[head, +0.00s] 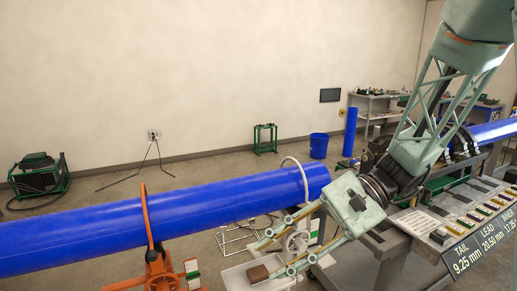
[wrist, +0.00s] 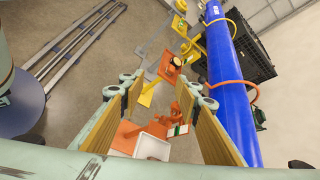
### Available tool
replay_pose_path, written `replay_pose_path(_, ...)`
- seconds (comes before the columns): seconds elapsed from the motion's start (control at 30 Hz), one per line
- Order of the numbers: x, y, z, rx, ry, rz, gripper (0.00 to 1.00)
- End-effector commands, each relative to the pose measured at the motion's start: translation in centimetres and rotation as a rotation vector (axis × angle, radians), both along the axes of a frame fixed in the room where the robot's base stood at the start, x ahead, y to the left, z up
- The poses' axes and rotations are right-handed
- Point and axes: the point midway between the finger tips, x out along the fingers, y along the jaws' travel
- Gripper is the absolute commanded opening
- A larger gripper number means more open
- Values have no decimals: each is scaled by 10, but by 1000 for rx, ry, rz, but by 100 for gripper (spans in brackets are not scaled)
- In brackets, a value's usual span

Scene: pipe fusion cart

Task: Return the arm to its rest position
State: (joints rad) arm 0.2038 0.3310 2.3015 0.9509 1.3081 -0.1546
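My gripper (head: 268,257) hangs at the lower middle of the head view, at the end of my green arm, reaching left and down. Its two fingers are spread apart. In the wrist view the gripper (wrist: 164,84) shows two yellowish pads well apart with nothing held between them. In the head view the fingertips appear by a white tray (head: 233,277) with a brown block (head: 258,273). A long blue pipe (head: 90,220) lies behind the gripper, its right end close to the gripper body. The pipe also shows on the right of the wrist view (wrist: 232,85).
An orange pipe stand (head: 160,268) carries the pipe. A bench with small parts and a readout panel (head: 474,250) stands at right. A green machine (head: 40,173), a blue bucket (head: 318,146) and a shelf (head: 373,110) are farther back. Open floor lies behind the pipe.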

Motion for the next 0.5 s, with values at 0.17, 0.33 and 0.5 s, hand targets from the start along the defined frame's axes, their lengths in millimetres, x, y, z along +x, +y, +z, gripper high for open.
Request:
replay_pose_path(0.17, -23, -4, 8, -62, -46, 49, 30)
replay_pose_path(0.33, -43, -9, 14, -121, -90, 95, 30)
replay_pose_path(0.5, -62, -16, 19, -181, -134, 138, 30)
